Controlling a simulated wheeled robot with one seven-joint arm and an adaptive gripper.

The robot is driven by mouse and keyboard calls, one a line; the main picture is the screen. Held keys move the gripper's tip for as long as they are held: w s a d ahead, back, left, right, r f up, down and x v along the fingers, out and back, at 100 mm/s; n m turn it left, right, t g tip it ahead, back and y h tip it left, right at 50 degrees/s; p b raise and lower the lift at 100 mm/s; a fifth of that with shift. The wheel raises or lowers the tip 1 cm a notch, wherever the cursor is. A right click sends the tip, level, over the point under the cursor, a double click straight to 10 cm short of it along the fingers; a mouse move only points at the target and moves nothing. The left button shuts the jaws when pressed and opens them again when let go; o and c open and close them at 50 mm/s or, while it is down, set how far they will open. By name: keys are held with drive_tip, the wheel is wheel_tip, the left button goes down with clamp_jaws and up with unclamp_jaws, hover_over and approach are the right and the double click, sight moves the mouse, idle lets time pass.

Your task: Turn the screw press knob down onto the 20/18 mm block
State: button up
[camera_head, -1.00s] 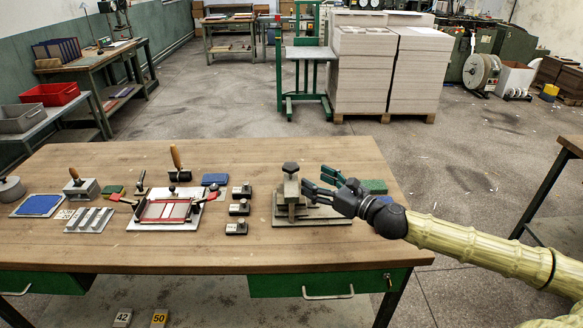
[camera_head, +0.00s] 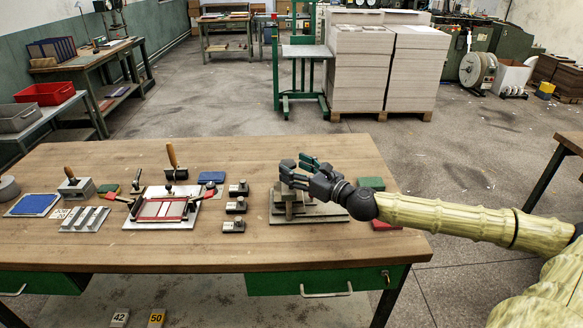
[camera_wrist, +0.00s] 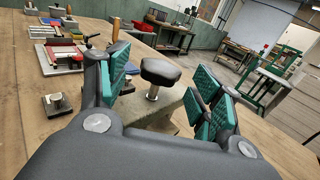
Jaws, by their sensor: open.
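The screw press (camera_head: 283,212) stands on a stepped grey base at the right of the wooden bench. Its dark knob (camera_wrist: 160,71) sits on a short bright screw stem above the grey press body (camera_wrist: 172,103). My gripper (camera_head: 297,170) is at knob height, coming in from the right. In the wrist view my gripper (camera_wrist: 165,88) is open, with green-padded fingers on either side of the knob and gaps on both sides. My fingers partly cover the knob and press in the head view. I cannot tell whether a 20/18 mm block is under the screw.
A red-framed jig (camera_head: 163,208) lies farther left. A green block (camera_head: 371,184) and a red piece (camera_head: 384,225) lie near my wrist at the right. Bare wood lies in front.

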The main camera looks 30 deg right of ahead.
drive_tip(key=shift+b+x, duration=0.3)
drive_tip(key=shift+x, duration=0.6)
drive_tip(key=shift+w, duration=0.1)
drive_tip(key=c, duration=1)
